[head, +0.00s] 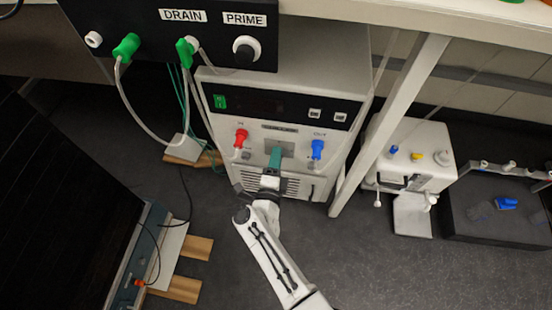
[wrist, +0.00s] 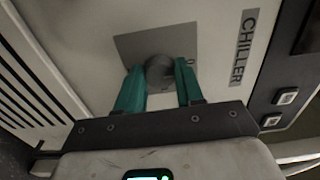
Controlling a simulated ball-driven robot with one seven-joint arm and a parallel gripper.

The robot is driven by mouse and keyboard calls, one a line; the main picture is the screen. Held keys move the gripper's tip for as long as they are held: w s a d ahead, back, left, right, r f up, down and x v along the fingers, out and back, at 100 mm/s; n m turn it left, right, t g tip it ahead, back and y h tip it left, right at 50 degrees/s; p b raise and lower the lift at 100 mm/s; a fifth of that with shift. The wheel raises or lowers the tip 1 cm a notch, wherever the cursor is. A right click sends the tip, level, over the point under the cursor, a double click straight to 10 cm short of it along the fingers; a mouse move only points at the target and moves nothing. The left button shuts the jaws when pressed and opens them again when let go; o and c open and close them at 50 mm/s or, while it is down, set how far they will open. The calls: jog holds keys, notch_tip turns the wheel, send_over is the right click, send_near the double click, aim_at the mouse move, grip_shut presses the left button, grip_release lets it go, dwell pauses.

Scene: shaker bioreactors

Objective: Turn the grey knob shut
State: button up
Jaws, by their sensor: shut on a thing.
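The grey knob (wrist: 159,72) sits on a grey square plate (wrist: 128,44) on the front of the white chiller (head: 292,75). My gripper (wrist: 162,78) has its two teal fingers on either side of the knob, shut on it. In the head view my gripper (head: 275,158) reaches the chiller front between the red IN fitting and the blue OUT fitting, and it hides the knob there. The word CHILLER (wrist: 243,48) shows beside the plate in the wrist view.
The red fitting (head: 241,138) and blue fitting (head: 318,149) flank my gripper closely. A black panel (head: 180,40) marked DRAIN and PRIME overhangs the upper left. A white table leg (head: 390,125) stands right of the chiller. A white unit (head: 413,150) stands farther right. Dark floor lies in front.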

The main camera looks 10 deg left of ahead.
jog(key=o, duration=1)
jog(key=shift+o, duration=0.2)
jog(key=s+p, duration=0.3)
jog(key=s, duration=0.8)
jog(key=shift+a+p, duration=0.2)
jog(key=shift+p, duration=0.15)
jog(key=shift+w, duration=0.15)
